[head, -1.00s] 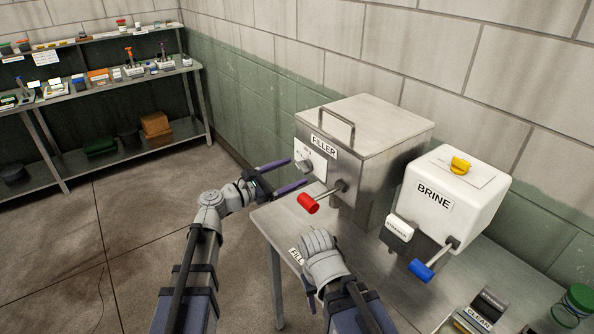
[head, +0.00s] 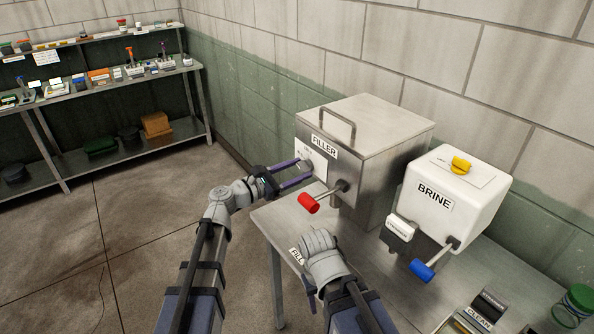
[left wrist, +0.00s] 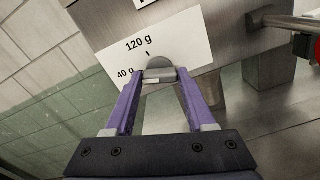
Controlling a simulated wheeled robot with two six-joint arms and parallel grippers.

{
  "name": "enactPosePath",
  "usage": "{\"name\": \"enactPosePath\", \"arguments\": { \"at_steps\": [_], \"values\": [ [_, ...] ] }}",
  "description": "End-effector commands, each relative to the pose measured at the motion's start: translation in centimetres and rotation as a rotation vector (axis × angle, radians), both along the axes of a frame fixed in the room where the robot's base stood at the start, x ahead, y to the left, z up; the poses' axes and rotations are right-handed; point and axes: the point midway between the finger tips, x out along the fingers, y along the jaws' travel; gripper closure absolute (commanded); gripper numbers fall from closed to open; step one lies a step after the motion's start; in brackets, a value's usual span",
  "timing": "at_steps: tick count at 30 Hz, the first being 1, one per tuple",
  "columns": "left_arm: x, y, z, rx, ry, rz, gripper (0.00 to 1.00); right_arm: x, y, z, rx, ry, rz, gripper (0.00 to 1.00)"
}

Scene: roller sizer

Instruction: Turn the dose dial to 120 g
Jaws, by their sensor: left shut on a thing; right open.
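The filler (head: 385,140) is a steel box with a lid handle and a white dial label (head: 319,165) on its front. In the left wrist view the label (left wrist: 185,45) reads "120 g" above and "40 g" lower left. The grey dose dial (left wrist: 161,68) sits on the label, with a small black mark just above it. My left gripper (head: 305,171) is shut on the dial, its purple fingers (left wrist: 160,78) at either side. I cannot tell the dial's exact setting. My right gripper (head: 311,292) hangs low by the table's front edge, open and mostly hidden by its arm.
A red-handled lever (head: 309,203) sticks out of the filler close to my left gripper. The white brine box (head: 455,205) with a blue-handled lever (head: 422,270) stands to the right. A "FILL" tag (head: 296,256) is at the table's edge. Shelves (head: 100,85) stand far left.

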Motion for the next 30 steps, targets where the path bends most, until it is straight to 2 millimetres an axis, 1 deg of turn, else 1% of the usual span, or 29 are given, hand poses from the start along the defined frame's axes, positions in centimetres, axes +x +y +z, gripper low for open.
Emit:
{"name": "enactPosePath", "arguments": {
  "at_steps": [1,9,16,20,26,30],
  "values": [
    [-0.01,0.00,-0.01,0.000,0.000,0.000,0.69,0.00,0.00,0.00,0.000,0.000,0.000,0.50],
    [-0.02,0.00,-0.02,0.000,0.000,-0.001,0.99,0.00,0.00,0.00,0.000,0.000,0.000,0.50],
    [-0.02,0.01,-0.02,0.011,-0.015,-0.001,1.00,0.00,0.00,-0.01,0.000,0.000,0.000,0.50],
    [-0.03,-0.01,-0.02,0.040,-0.055,-0.001,1.00,0.00,0.00,-0.01,0.000,0.000,0.000,0.50],
    [-0.04,0.00,-0.03,0.125,-0.171,-0.001,1.00,0.00,0.00,-0.01,0.000,0.000,0.000,0.50],
    [-0.05,-0.01,-0.03,0.203,-0.278,-0.001,1.00,0.00,0.00,-0.01,0.000,0.000,0.000,0.50]
  ]
}}
